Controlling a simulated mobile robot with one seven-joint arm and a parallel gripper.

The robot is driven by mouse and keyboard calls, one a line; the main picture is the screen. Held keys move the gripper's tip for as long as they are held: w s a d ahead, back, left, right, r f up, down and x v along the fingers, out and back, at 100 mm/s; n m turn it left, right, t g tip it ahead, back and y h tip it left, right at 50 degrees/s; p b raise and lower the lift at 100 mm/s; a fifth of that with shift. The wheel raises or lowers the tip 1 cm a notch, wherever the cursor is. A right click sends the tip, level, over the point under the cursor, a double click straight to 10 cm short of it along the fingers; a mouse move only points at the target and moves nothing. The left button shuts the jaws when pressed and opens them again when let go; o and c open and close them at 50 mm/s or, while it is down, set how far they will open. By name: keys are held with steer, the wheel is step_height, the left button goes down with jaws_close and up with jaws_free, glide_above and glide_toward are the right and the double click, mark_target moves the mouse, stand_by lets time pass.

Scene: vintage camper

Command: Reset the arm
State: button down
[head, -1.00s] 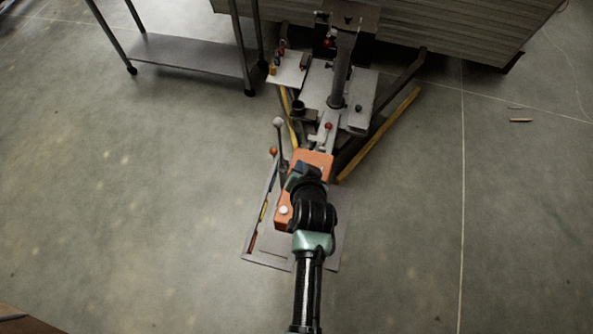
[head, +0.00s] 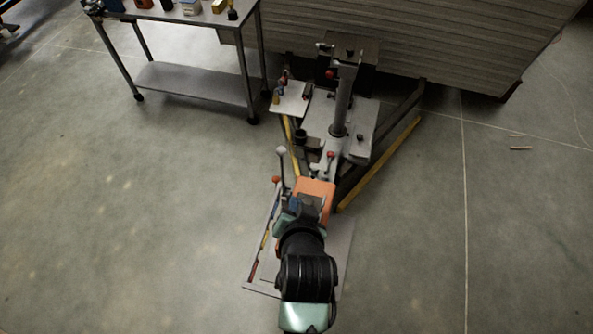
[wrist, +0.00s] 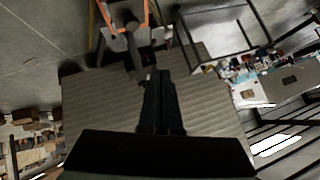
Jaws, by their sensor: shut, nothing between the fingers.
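The fingertips point toward the camper's ribbed side (wrist: 100,105) and the hitch frame, and appear apart from both. In the head view the gripper itself is hidden behind or merged with the arm links.
The camper (head: 440,40) stands at the back, with its hitch frame and yellow bars (head: 385,160) in front. A metal cart (head: 190,82) with tools and boxes on top stands at back left. A flat board (head: 262,270) lies below my arm.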

steer(key=w+r+n+t+b, duration=0.1)
steer(key=w+r+t, duration=0.2)
steer(key=r, duration=0.7)
steer(key=w+r+n+t+b, duration=0.1)
steer(key=w+r+t+b, duration=0.15)
steer(key=r, duration=0.65)
steer(key=w+r+n+t+b, duration=0.1)
steer(key=w+r+t, duration=0.2)
steer(key=r, duration=0.7)
steer(key=s+r+n+t+b, duration=0.1)
steer(key=s+r+t, duration=0.3)
steer(key=r, duration=0.8)
steer(key=s+r+t+b, duration=0.2)
steer(key=s+r+t, duration=0.3)
steer(key=s+r, duration=0.4)
step_height(320, 180, up, 4)
steer(key=shift+d+f+n+h, duration=0.15)
steer(key=shift+d+n+h, duration=0.05)
steer(key=shift+n+h, duration=0.2)
steer(key=c, duration=1.6)
jaws_free()
